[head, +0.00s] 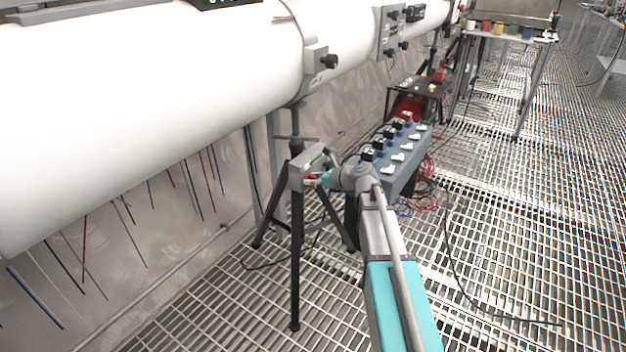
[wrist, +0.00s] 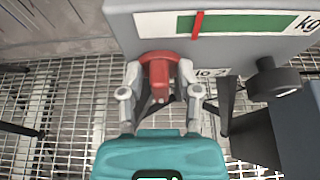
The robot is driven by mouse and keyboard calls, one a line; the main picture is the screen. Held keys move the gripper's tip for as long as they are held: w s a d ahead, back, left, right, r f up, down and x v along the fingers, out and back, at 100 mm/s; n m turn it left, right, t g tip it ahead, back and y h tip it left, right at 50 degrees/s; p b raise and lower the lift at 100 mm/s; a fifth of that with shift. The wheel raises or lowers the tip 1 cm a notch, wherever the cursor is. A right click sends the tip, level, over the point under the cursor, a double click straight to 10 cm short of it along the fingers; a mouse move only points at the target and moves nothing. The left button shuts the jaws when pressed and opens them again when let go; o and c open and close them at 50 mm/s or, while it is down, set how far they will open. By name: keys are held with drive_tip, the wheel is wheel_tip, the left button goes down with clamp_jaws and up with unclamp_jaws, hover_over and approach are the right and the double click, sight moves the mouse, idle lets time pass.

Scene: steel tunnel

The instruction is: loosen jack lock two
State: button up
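The jack (head: 296,235) is a dark tripod stand with a grey box (head: 306,166) on it, under the white pipe. In the wrist view the grey box (wrist: 235,50) bears a green scale with a red pointer, "kg", and a partly hidden label ending in 2. The red jack lock (wrist: 159,76) sticks out below the scale. My gripper (wrist: 160,72) has one finger on each side of the lock, both seeming to touch it. In the head view my gripper (head: 320,180) is at the box's right side, mostly hidden by my arm.
A black knob (wrist: 272,80) projects right of the lock. A blue-grey box with switches (head: 398,155) stands close behind my arm, with red and blue cables (head: 425,190) beside it. The white pipe (head: 150,85) runs overhead. Grating at front right is clear except for a black cable.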

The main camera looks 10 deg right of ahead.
clamp_jaws()
drive_tip(key=shift+n, duration=0.3)
drive_tip(key=shift+s+a+f+n+t+h, duration=0.1)
drive_tip(key=shift+s+a+n+t+h, duration=0.1)
drive_tip(key=shift+n+t+h, duration=0.45)
drive_tip(key=shift+s+a+f+n+t+h+b, duration=0.2)
drive_tip(key=shift+n+t+b, duration=0.6)
drive_tip(key=shift+n+b, duration=0.6)
drive_tip(key=shift+w+d+f+n+t+h+b, duration=0.1)
drive_tip(key=shift+n+t+h+b, duration=0.2)
drive_tip(key=shift+n+t+b, duration=1.1)
drive_tip(key=shift+s+a+f+n+t+h+b, duration=0.2)
drive_tip(key=shift+n+b, duration=0.45)
drive_tip(key=shift+n, duration=1.4)
drive_tip(key=shift+r, duration=0.1)
